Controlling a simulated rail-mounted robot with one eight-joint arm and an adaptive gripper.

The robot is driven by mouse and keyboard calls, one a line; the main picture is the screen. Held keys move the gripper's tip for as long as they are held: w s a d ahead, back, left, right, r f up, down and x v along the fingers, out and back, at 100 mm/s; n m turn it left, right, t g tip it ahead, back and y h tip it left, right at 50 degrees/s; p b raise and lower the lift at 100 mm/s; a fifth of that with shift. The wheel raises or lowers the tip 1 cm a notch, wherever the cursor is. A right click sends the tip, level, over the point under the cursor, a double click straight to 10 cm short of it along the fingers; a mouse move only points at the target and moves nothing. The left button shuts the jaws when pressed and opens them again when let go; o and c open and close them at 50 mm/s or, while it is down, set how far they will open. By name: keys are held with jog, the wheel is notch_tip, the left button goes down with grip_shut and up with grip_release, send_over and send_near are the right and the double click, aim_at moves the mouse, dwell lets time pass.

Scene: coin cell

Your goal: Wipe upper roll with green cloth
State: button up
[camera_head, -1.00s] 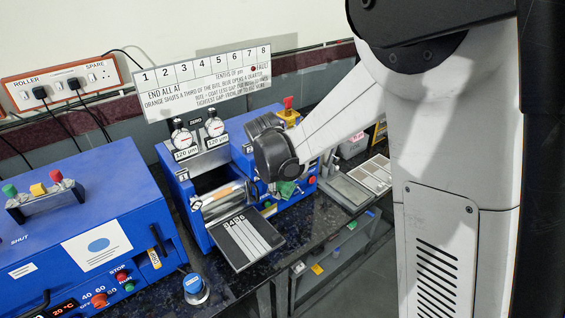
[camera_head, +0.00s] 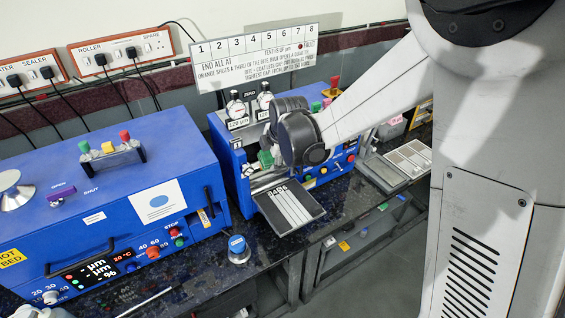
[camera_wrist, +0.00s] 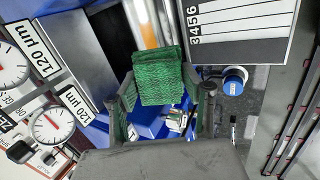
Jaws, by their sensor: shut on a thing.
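My gripper (camera_wrist: 162,90) is shut on the green cloth (camera_wrist: 160,72), which shows as a folded, textured pad between the two fingers in the wrist view. In the head view the green cloth (camera_head: 265,158) shows at the left side of the blue roller machine (camera_head: 232,160), beside my dark wrist, which hides most of the fingers. A shiny metal roll (camera_wrist: 147,22) with an orange reflection lies just beyond the cloth in the wrist view. I cannot tell whether the cloth touches it, or which roll it is.
Two round dials (camera_wrist: 52,126) with 120 µm labels stand beside the rolls. A numbered dark tray (camera_head: 290,208) projects from the machine's front. A blue-topped knob (camera_head: 238,247) stands on the dark counter. A larger blue machine (camera_head: 110,215) is at left, a numbered sign (camera_head: 258,58) behind.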

aim_at(259, 167)
jog(key=shift+a+r+n+y, duration=0.3)
jog(key=shift+a+n, duration=0.3)
jog(key=shift+a, duration=0.25)
jog(key=shift+b+x, duration=1.2)
jog(key=shift+x, duration=1.8)
jog(key=shift+b+x, duration=0.9)
jog(key=shift+x, duration=0.15)
jog(key=shift+d+r, duration=0.1)
jog(key=shift+w+d+b, duration=0.3)
jog(key=shift+w+d, duration=0.1)
jog(key=shift+d, duration=0.45)
jog(key=shift+w+d+b, duration=0.25)
jog(key=shift+w+d, duration=0.2)
jog(key=shift+d, duration=0.4)
jog(key=shift+w+d+b, duration=0.4)
jog(key=shift+d+b, duration=0.05)
jog(key=shift+d, duration=0.35)
jog(key=shift+w+d+b, duration=0.4)
jog(key=shift+w+d, duration=0.05)
jog(key=shift+d, duration=0.35)
